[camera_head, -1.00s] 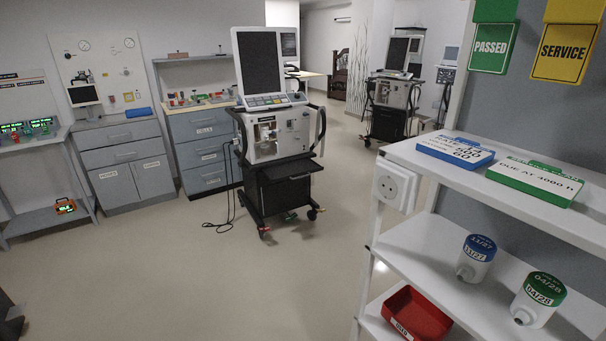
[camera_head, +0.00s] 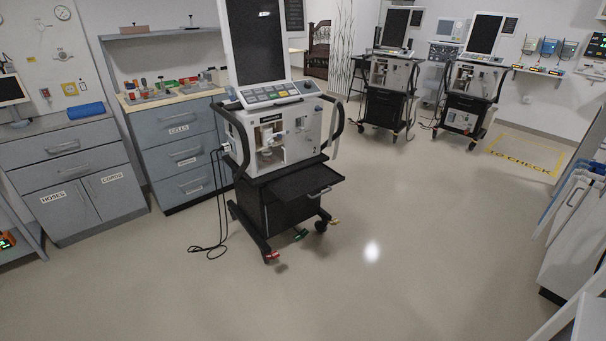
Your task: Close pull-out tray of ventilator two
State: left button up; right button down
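A ventilator (camera_head: 275,135) on a black wheeled cart stands in the middle left, with a large dark screen and a control panel on top. Its black pull-out tray (camera_head: 306,183) sticks out toward the right front, below the white body and above the dark cabinet. I cannot read a number on this ventilator. Two similar ventilators stand farther back, one in the back middle (camera_head: 391,72) and one to its right (camera_head: 469,80). Whether their trays are out is too small to tell. Neither of my grippers is in view.
Grey cabinets (camera_head: 75,175) and a blue-grey drawer unit (camera_head: 178,145) line the left wall. A black cable (camera_head: 219,215) trails on the floor left of the near cart. White furniture (camera_head: 578,235) stands at the right edge. The middle floor is clear.

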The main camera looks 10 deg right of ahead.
aim_at(292, 188)
jog(key=i+l, duration=0.1)
jog(key=i, duration=0.55)
jog(key=i+u, duration=0.15)
jog(key=i, duration=0.5)
